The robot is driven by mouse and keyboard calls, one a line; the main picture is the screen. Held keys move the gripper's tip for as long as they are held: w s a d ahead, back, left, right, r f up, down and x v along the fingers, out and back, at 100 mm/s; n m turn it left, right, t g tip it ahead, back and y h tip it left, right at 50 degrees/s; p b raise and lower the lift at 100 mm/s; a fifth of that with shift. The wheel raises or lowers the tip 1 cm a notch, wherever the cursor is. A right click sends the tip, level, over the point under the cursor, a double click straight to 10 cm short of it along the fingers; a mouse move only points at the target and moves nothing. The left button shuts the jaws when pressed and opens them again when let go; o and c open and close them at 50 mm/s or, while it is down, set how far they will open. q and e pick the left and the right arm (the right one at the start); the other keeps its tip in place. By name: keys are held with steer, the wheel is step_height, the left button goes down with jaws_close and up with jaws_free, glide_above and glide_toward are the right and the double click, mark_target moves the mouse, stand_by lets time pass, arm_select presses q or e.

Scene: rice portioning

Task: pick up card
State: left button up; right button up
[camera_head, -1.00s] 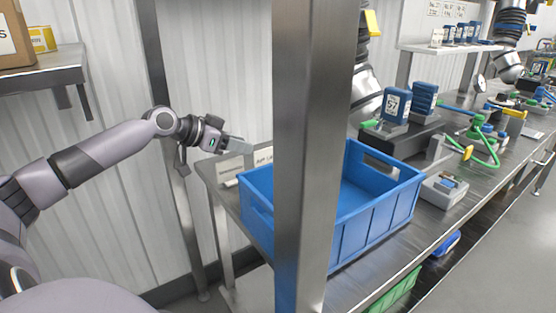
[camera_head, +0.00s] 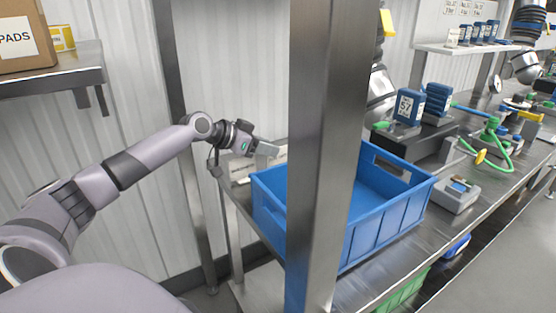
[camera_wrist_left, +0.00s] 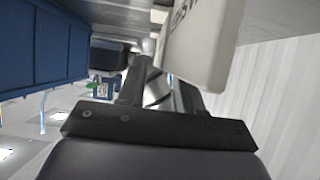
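A white card (camera_head: 241,166) stands on the left end of the metal bench, beside the blue crate. A second pale card (camera_head: 277,156) stands close to it, partly behind my gripper. My left gripper (camera_head: 268,148) is just above and in front of these cards. In the left wrist view its two fingers (camera_wrist_left: 160,88) are apart with a gap between them. A thick white card with dark lettering (camera_wrist_left: 205,45) is close by, overlapping the right finger's tip. I cannot tell whether it touches the finger. My right gripper is not in view.
The blue crate (camera_head: 390,215) is right of the gripper, and also shows in the wrist view (camera_wrist_left: 40,45). A metal post (camera_head: 322,150) stands in front, hiding part of the crate. A grey scale (camera_head: 456,195) sits farther right. A shelf (camera_head: 55,75) holds a carton at upper left.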

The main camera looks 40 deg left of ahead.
mark_target(282, 157)
arm_select(q)
steer(key=shift+x, duration=1.15)
jaws_close()
steer(key=shift+r, duration=0.1)
